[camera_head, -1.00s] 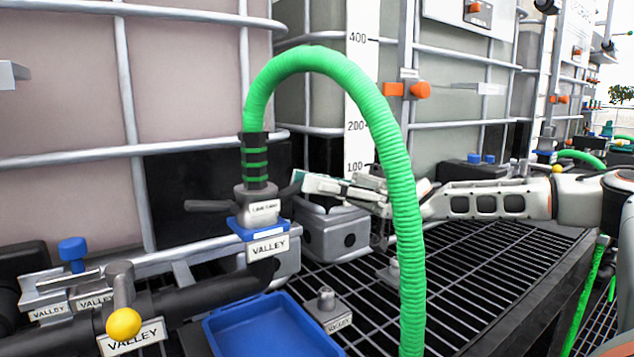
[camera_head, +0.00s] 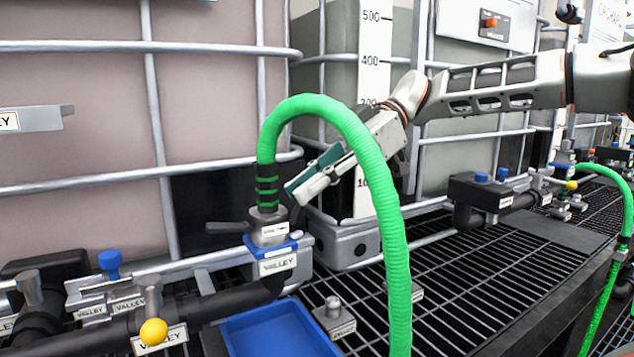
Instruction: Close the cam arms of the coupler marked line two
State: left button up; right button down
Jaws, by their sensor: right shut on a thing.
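The grey coupler (camera_head: 270,234) stands upright on a blue-collared fitting, at the lower end of the green hose (camera_head: 346,131). My left gripper is not in view.
A blue tray (camera_head: 280,330) lies below the coupler. A black pipe with a yellow-knobbed valve (camera_head: 153,331) runs at lower left. Caged tanks (camera_head: 90,120) stand behind. The hose arches in front of my right gripper. The grating (camera_head: 490,265) at right is mostly open.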

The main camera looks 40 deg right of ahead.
jog(key=shift+a+r+g+h, duration=0.1)
jog(key=shift+a+g+h, duration=0.3)
jog(key=shift+h, duration=0.5)
jog(key=c, duration=2)
grip_release()
jog(key=shift+w, duration=0.1)
jog(key=shift+d, duration=0.1)
jog(key=v, duration=1.2)
jog(key=shift+c, duration=0.9)
